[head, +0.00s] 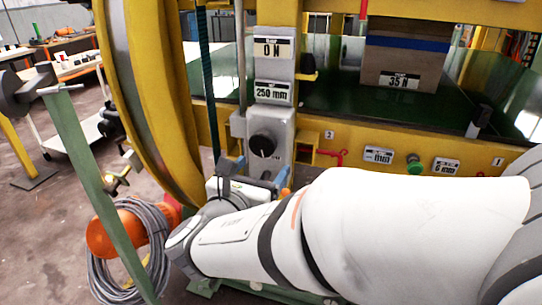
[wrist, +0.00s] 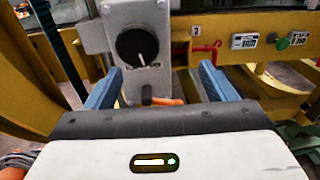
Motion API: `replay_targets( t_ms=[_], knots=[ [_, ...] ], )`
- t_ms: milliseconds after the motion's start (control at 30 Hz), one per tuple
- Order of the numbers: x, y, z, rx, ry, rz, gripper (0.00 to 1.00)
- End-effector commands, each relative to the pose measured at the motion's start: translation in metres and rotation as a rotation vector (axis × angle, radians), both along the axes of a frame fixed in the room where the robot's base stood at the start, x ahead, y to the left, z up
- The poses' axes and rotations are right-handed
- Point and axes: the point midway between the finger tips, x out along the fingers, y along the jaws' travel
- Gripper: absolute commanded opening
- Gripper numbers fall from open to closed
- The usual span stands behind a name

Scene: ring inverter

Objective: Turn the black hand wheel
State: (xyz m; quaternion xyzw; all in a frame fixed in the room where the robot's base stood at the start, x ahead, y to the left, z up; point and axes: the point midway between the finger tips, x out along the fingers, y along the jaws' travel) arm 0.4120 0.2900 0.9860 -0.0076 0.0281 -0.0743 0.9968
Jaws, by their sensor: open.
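The black hand wheel (head: 262,145) is a round knob with a white pointer mark on the front of a grey box. It also shows in the wrist view (wrist: 141,46), where its pointer points down. My gripper (head: 257,172) is just below the wheel in the head view, its blue fingers spread apart. In the wrist view my gripper (wrist: 160,69) is open and empty, with the wheel beyond the fingertips and left of the middle between them. The fingers appear apart from the wheel. My wrist hides the lower part of the box in the head view.
A red pipe hook (head: 331,154) and a green button (head: 414,164) are on the yellow frame to the right. A large yellow ring (head: 140,90) and a coiled hose (head: 128,255) stand left.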

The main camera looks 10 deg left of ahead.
Motion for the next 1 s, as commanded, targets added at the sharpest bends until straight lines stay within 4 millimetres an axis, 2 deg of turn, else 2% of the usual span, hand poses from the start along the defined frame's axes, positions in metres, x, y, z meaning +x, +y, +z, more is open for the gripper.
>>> replay_targets(
  t_ms=[33,167,600,767,1000],
  knots=[
    [-0.005,0.013,-0.002,-0.028,-0.020,0.037,0.78],
    [-0.005,0.026,0.001,-0.064,-0.050,0.075,0.78],
    [0.058,0.020,0.001,-0.062,-0.049,0.073,0.78],
    [0.068,0.019,0.002,-0.062,-0.049,0.075,0.78],
    [0.069,0.019,0.002,-0.062,-0.049,0.075,0.78]
  ],
)
